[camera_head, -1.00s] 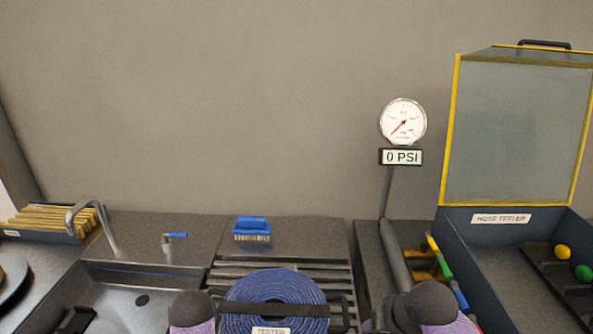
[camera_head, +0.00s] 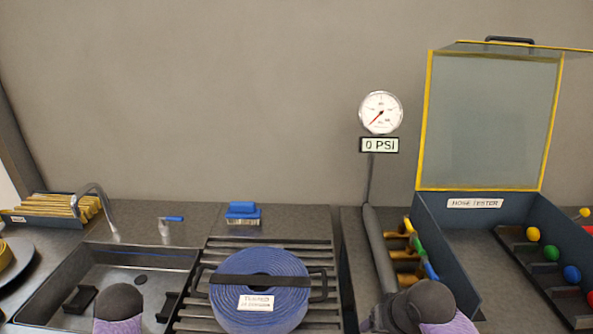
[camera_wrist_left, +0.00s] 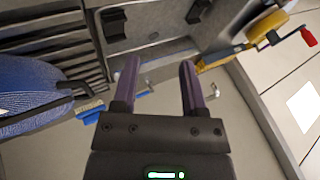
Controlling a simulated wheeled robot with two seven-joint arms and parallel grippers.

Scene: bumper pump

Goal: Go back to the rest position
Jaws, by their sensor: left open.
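My left gripper (camera_wrist_left: 159,72) is open in the left wrist view, its two purple fingers apart with nothing between them. It is above the bench around the sink (camera_wrist_left: 150,28), which has dark blocks in it. The coiled blue hose (camera_wrist_left: 32,100) lies at the left of that view. In the head view the same hose (camera_head: 285,302), with a black strap and a label, lies flat on a slatted rack. Dark rounded parts of my two arms show at the bottom of the head view. Their gripper fingers are not visible there, and my right gripper is out of view.
A pressure gauge (camera_head: 381,112) reading 0 PSI stands on a post. The hose tester (camera_head: 470,225) at right has its clear lid raised and coloured knobs inside. A blue brush (camera_head: 243,211) lies behind the rack. A faucet (camera_head: 98,205) rises behind the sink.

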